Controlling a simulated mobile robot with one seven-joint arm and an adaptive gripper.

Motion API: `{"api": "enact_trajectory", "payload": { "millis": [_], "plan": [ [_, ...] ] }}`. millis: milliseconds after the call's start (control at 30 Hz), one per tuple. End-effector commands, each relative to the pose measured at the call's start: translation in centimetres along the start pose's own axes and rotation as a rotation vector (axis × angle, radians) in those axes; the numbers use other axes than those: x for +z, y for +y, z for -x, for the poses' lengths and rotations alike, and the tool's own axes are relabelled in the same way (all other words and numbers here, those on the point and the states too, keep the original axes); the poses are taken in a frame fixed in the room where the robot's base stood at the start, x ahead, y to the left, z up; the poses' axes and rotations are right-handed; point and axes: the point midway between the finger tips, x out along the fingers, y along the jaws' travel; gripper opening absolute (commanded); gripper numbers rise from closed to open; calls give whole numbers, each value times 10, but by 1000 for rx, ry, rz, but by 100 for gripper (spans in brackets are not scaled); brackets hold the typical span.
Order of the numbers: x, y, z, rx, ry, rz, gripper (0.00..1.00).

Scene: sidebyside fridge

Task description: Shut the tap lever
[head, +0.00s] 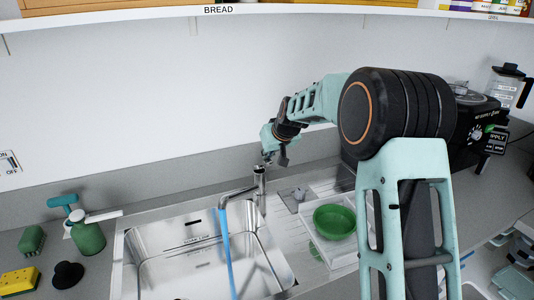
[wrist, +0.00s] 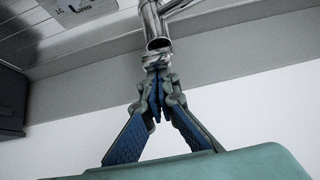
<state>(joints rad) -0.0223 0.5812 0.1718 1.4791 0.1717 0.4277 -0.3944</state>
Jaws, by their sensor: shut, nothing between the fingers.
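The chrome tap (head: 260,190) stands at the back edge of the steel sink, its spout pointing left. A blue stream of water (head: 226,250) runs from the spout into the basin. My gripper (head: 268,158) is at the top of the tap, with its fingers shut and empty. In the wrist view the closed fingertips (wrist: 158,82) are right by the end of the chrome tap (wrist: 158,42). I cannot tell whether they touch it. The tap lever cannot be clearly made out; the gripper may be covering it.
Left of the sink (head: 140,268) are a green spray bottle (head: 88,238), a yellow sponge (head: 18,282) and a black plug-like object (head: 68,274). A green bowl (head: 334,222) sits to the right. A coffee machine (head: 470,125) stands back right. A shelf (head: 130,16) runs above.

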Motion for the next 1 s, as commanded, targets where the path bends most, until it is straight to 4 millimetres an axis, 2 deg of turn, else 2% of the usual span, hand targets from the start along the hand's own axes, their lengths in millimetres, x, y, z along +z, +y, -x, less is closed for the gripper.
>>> {"api": "enact_trajectory", "payload": {
  "millis": [1000],
  "plan": [
    [9, 1, -7, 1, 81, -1, 0]
  ]
}}
